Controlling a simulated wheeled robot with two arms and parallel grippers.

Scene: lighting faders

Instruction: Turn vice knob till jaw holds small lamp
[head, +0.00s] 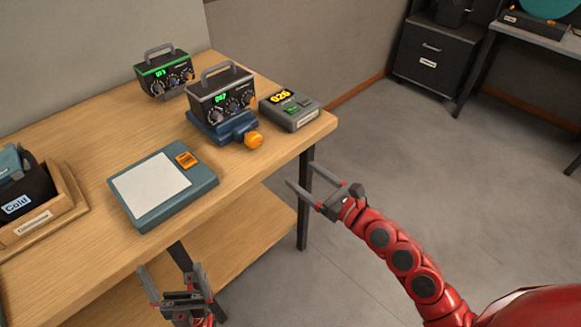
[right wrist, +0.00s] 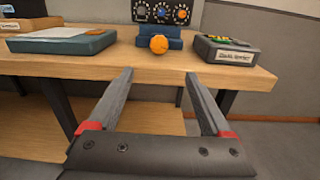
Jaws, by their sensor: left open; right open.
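The blue vice (head: 213,131) stands near the table's right front edge, with a round orange knob (head: 253,139) facing outward. A dark box with a handle and green display (head: 220,97) sits at the vice, its lower part hidden; I cannot make out a separate small lamp. My right gripper (head: 295,168) is open and empty, off the table edge, to the right of and apart from the knob. In the right wrist view the knob (right wrist: 158,45) shows beyond and between the open fingertips (right wrist: 160,73). My left gripper (head: 171,267) is open and empty in front of the table.
A grey box with a yellow display (head: 290,110) stands right of the vice. A teal pad with a white sheet (head: 152,187) lies to the left. A wooden tray (head: 68,188) is at far left, and a similar handled box (head: 164,72) stands behind. Floor at right is clear.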

